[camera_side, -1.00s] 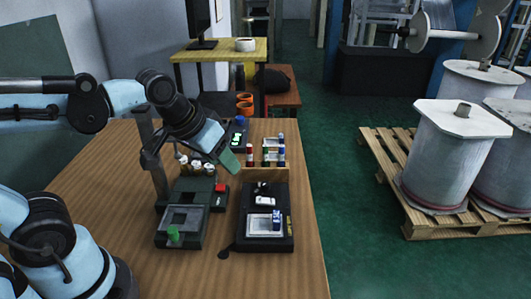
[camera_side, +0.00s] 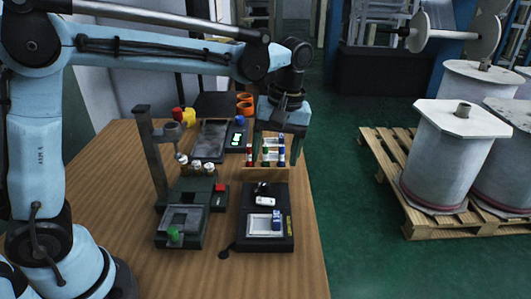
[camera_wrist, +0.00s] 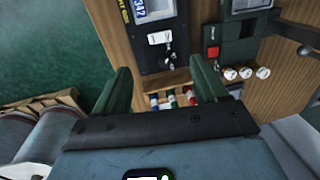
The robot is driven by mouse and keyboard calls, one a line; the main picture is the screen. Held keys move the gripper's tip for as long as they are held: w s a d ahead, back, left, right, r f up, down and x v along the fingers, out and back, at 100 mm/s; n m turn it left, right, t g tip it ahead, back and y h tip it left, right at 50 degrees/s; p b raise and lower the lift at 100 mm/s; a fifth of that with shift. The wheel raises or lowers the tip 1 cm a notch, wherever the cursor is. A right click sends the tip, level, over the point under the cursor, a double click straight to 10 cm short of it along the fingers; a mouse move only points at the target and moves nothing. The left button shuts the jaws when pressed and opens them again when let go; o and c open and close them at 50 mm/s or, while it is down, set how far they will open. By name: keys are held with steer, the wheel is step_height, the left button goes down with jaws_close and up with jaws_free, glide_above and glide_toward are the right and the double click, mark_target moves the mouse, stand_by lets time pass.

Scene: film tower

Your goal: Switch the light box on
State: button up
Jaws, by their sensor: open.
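A black box (camera_side: 268,242) with a pale framed window stands on the wooden table; I cannot tell for sure that it is the light box. On its top are a white plate (camera_side: 265,201) and a small dark switch or key, seen in the wrist view (camera_wrist: 167,58). A blue label stands at its window's edge. A flat dark panel (camera_side: 211,138) lies farther back, beside a unit with a green light (camera_side: 237,139). My gripper (camera_wrist: 164,82) is open and empty, its fingers apart above the wooden rack behind the black box, touching nothing that I can see.
The wooden rack (camera_side: 266,173) holds several coloured vials. A dark device (camera_side: 182,243) with a red button (camera_side: 221,187), a green knob and an upright post stands left of the box. Several white-capped containers stand behind it. The table's right edge is close to the box.

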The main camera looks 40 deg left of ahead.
mark_target(265, 200)
steer(key=f, duration=0.7)
steer(key=s+a+f, duration=0.1)
steer(key=f, duration=0.3)
steer(key=shift+s+a+f, duration=0.1)
steer(key=shift+f, duration=0.15)
steer(key=c, duration=1.1)
steer(key=shift+o, duration=0.2)
steer(key=shift+s+a+t+h, duration=0.15)
steer(key=shift+t+h, duration=0.45)
steer(key=shift+s+a+t+h, duration=0.15)
steer(key=shift+t+h, duration=0.45)
steer(key=o, duration=1.1)
steer(key=shift+c, duration=0.2)
steer(key=shift+r, duration=0.15)
step_height(265, 200, up, 12)
steer(key=s+a, duration=0.1)
steer(key=shift+s+a, duration=0.15)
